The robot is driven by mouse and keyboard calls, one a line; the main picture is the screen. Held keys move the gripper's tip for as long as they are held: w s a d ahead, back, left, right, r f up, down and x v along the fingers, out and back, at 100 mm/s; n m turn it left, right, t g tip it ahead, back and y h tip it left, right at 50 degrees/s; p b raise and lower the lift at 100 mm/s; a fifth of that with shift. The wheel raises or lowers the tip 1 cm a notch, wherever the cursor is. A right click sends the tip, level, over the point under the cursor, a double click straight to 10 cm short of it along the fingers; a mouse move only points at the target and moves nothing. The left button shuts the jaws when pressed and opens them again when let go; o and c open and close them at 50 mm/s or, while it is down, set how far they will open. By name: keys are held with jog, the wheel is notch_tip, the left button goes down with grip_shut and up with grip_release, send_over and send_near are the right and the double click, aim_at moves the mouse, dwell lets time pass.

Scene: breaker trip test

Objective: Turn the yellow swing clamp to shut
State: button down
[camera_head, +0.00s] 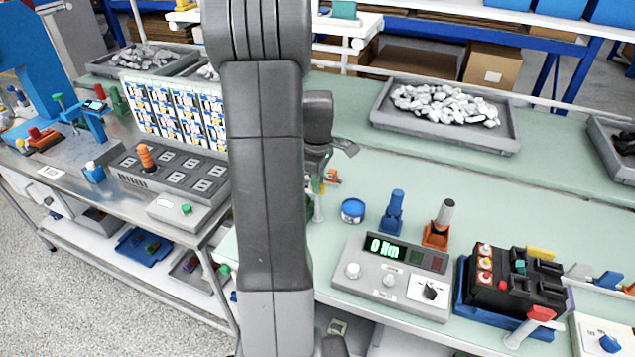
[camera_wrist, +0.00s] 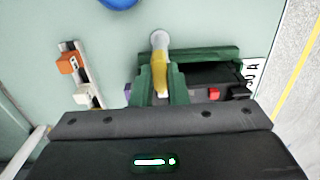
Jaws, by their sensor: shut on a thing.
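The yellow swing clamp (camera_wrist: 160,60) shows in the wrist view, with a pale grey rounded end (camera_wrist: 160,40) pointing up the picture. My gripper (camera_wrist: 161,84) is shut on its yellow part, which lies between two green finger-like pieces. A green frame (camera_wrist: 205,55) with a dark block (camera_wrist: 208,76) is close on the right.
An orange-and-white switch strip (camera_wrist: 80,75) is left of the clamp. In the head view a blue round tin (camera_head: 353,211), a grey torque tester (camera_head: 390,277) and a black battery-like box (camera_head: 512,290) stand to the right. A stone tray (camera_head: 445,112) is behind.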

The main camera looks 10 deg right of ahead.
dwell(0.4)
jog(key=c, duration=1.4)
grip_release()
jog(key=shift+c, duration=0.2)
notch_tip(320, 180, up, 14)
jog(key=b, duration=0.1)
jog(key=shift+f, duration=0.1)
notch_tip(320, 180, down, 14)
jog(key=shift+r+p, duration=0.1)
jog(key=shift+p, duration=0.4)
